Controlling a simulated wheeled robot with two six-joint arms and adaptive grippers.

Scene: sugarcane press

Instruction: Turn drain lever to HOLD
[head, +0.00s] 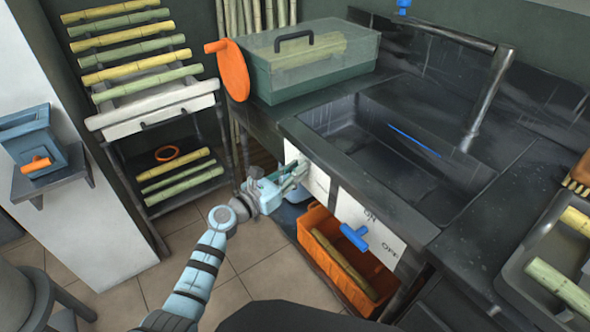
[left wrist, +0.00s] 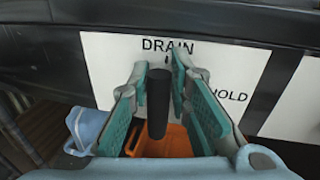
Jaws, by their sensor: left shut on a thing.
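The drain lever is a black handle (left wrist: 157,100) on a white panel (left wrist: 110,55) marked DRAIN above and HOLD to the right. In the left wrist view it stands upright below the word DRAIN, between my teal fingers. My left gripper (left wrist: 160,78) is shut on it. In the head view my left gripper (head: 287,182) is at the white panel (head: 314,178) on the front of the sink, and it hides the lever. My right gripper is not in view.
Below is an orange crate (head: 317,252) holding a cane. The dark sink (head: 345,140) is above. A green box (head: 310,75), an orange paddle (head: 232,70) and a cane rack (head: 150,118) stand behind.

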